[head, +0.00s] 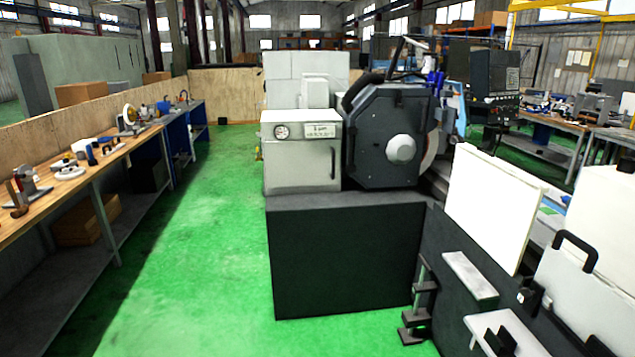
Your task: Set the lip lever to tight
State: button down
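The cylindrical grinder stands ahead and to the right in the head view. Its dark wheel housing (378,115) has a round light hub cover, and part of the grinding wheel (431,150) shows at its right side. A light cabinet (300,165) with a gauge and a handle sits left of the housing on the dark machine base (345,255). I cannot make out which part is the lip lever, or its setting. Small dark fittings show at the lower right, too unclear to name. My gripper is not in view.
A long workbench (100,160) with tools runs along the left. The green floor (190,230) between it and the grinder is clear. A light panel (488,205) and a cover with a black handle (577,243) stand at the right. A dark stepped fitting (417,310) stands by the base.

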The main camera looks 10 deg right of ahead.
aim_at(462, 140)
jog(key=i+z, duration=0.15)
jog(key=i, duration=0.4)
jog(key=i+z, duration=0.2)
jog(key=i, duration=0.3)
jog(key=i+z, duration=0.15)
jog(key=i, duration=0.4)
jog(key=i+j+z, duration=0.15)
jog(key=i, duration=0.4)
jog(key=i+j+z, duration=0.2)
jog(key=i, duration=0.3)
jog(key=i+z, duration=0.15)
jog(key=i, duration=0.85)
